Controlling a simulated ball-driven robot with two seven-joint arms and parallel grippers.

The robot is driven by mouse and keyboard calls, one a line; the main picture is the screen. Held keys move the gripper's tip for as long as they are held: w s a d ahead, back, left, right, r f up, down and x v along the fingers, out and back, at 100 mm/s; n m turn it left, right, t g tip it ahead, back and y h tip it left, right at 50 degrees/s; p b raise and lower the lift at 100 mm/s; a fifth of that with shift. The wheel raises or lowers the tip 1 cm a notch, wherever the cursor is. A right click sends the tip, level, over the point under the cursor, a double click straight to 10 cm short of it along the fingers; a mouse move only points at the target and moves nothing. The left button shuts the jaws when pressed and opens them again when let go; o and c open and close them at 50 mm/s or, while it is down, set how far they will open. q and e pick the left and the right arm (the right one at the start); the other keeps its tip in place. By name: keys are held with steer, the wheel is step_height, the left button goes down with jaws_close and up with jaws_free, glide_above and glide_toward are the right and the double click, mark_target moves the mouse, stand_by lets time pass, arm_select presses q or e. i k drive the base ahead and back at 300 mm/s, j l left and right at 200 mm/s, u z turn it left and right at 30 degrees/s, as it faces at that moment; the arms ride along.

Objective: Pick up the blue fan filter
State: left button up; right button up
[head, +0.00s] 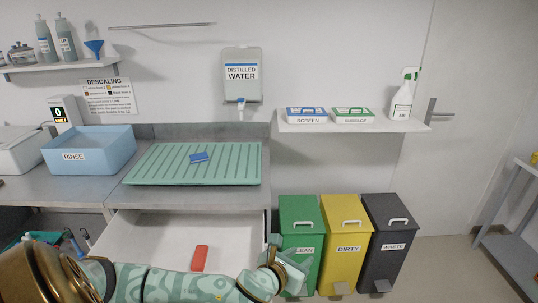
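A small flat blue block (199,157), which looks like the blue fan filter, lies on the ribbed green draining mat (165,173) on the worktop. Nothing covers it. My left arm reaches in from the bottom left across the front of the open drawer. My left gripper (292,268) is at its end, in front of the green bin, below and to the right of the blue block and well apart from it. Its fingers are small and seen at an angle, so I cannot tell whether they are open. My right gripper is not in view.
An open drawer (140,234) juts out below the mat with a red block (200,258) in it. A blue rinse basin (88,150) stands left of the mat. Green (299,218), yellow (342,230) and dark (389,225) lidded bins stand right. A shelf (350,126) hangs above them.

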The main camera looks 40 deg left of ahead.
mark_target(203, 156)
steer(key=i+l+z, duration=0.1)
steer(key=i+l, duration=0.2)
steer(key=i, duration=0.15)
steer(key=i+l+z, duration=0.15)
steer(key=i, duration=0.35)
steer(key=i+u, duration=0.2)
steer(key=u, duration=0.3)
steer(key=i+u, duration=0.2)
steer(key=u, duration=0.3)
steer(key=i+l+u, duration=0.1)
steer(key=u, duration=0.35)
steer(key=i+j+u, duration=0.15)
steer(key=i+u, duration=0.75)
steer(key=i+j, duration=0.15)
steer(key=i, duration=0.15)
steer(key=i+j, duration=0.1)
steer(key=i, duration=0.2)
steer(key=i+z, duration=0.05)
